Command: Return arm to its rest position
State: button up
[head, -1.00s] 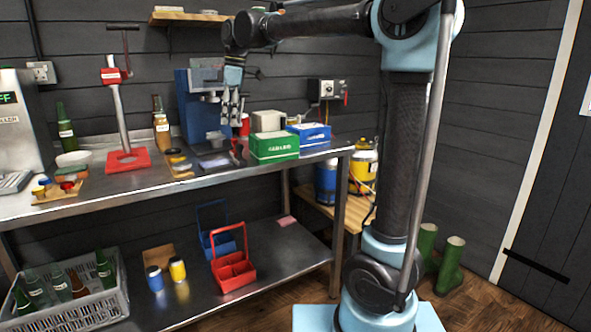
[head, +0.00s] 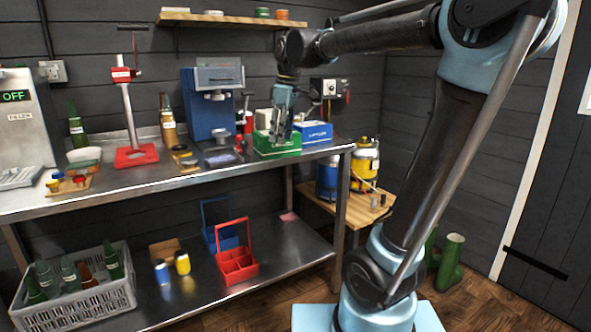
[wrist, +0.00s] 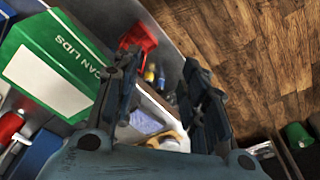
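My gripper (head: 281,135) hangs fingers-down at the right part of the upper bench in the head view, in front of the green box (head: 272,149) marked as can lids. In the wrist view my gripper (wrist: 160,85) has its two dark fingers apart, with nothing seen held between them. The green box (wrist: 50,62) lies left of the fingers there. Whether the fingers touch the box cannot be told. My arm is raised, leaning right, with its forearm reaching back left to the bench.
A blue machine (head: 211,105) stands left of the gripper, a blue box (head: 314,132) to its right. A wall shelf (head: 230,20) is above. A lower shelf holds a red carrier (head: 236,262) and a bottle crate (head: 80,295).

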jog(key=s+d+f+m, duration=0.4)
jog(key=s+d+f, duration=0.15)
jog(key=d, duration=0.25)
jog(key=s+d+f+m, duration=0.35)
jog(key=d+f, duration=0.25)
jog(key=d, duration=0.2)
jog(key=s+d+f+m, duration=0.3)
jog(key=s+f, duration=0.2)
jog(key=f, duration=0.2)
jog(key=s+d+f+m+t+h, duration=0.1)
jog(key=s+d+f+m, duration=0.2)
jog(key=s+f, duration=0.3)
notch_tip(320, 180, down, 2)
jog(key=shift+s+d+f+h, duration=0.2)
jog(key=shift+d+h, duration=0.1)
jog(key=shift+d, duration=0.5)
